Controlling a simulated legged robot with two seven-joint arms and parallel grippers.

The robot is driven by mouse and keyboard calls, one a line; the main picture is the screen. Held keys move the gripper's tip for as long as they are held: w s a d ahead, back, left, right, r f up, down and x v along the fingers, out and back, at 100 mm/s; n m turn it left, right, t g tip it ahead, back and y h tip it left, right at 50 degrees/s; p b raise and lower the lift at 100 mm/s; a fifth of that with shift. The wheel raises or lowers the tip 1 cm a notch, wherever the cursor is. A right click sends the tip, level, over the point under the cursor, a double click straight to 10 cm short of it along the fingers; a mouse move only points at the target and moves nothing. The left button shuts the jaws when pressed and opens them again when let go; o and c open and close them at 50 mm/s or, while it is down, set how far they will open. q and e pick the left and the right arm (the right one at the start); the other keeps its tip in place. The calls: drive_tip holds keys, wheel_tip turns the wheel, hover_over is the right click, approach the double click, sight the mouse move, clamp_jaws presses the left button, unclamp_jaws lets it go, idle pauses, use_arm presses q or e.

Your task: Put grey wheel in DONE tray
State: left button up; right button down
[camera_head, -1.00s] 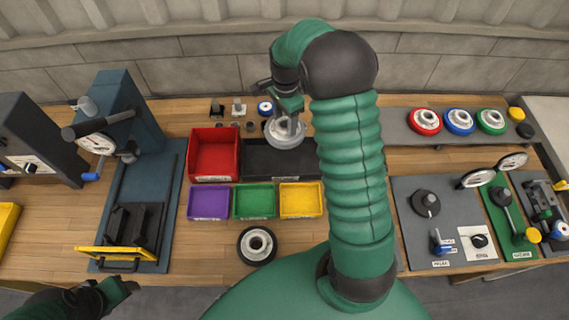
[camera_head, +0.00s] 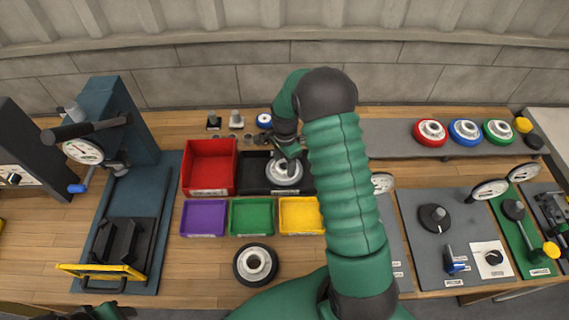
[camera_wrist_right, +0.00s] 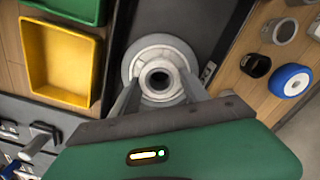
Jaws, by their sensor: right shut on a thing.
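The grey wheel (camera_head: 284,174) is in my right gripper (camera_head: 288,157), over or inside the black tray (camera_head: 253,178) behind the yellow bin. In the right wrist view the grey wheel (camera_wrist_right: 159,62) sits between the two fingers of my right gripper (camera_wrist_right: 158,92), with the dark tray around it. I cannot tell whether the wheel touches the tray floor. The tray's label is not readable. My left gripper (camera_head: 100,312) shows only in part at the bottom left edge, and its jaws are not clear.
A red bin (camera_head: 209,167) stands left of the black tray. Purple, green and yellow bins (camera_head: 300,215) stand in front. A black-tyred wheel (camera_head: 255,264) lies nearer me. Several small parts and a blue wheel (camera_head: 264,121) stand behind the tray.

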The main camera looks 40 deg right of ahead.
drive_tip(key=shift+f, duration=0.15)
drive_tip(key=c, duration=0.6)
unclamp_jaws()
drive_tip(key=shift+o, duration=0.2)
wheel_tip(320, 180, up, 12)
drive_tip(key=s+a+f+n+t, duration=0.1)
drive_tip(key=s+a+n, duration=0.5)
drive_tip(key=a+n, duration=0.3)
drive_tip(key=s+a+n+t, duration=0.1)
drive_tip(key=s+a+n, duration=0.5)
drive_tip(key=a+n, duration=0.4)
drive_tip(key=shift+s+a+f+t, duration=0.2)
drive_tip(key=shift+a+f+t, duration=0.1)
drive_tip(key=shift+a+f, duration=0.15)
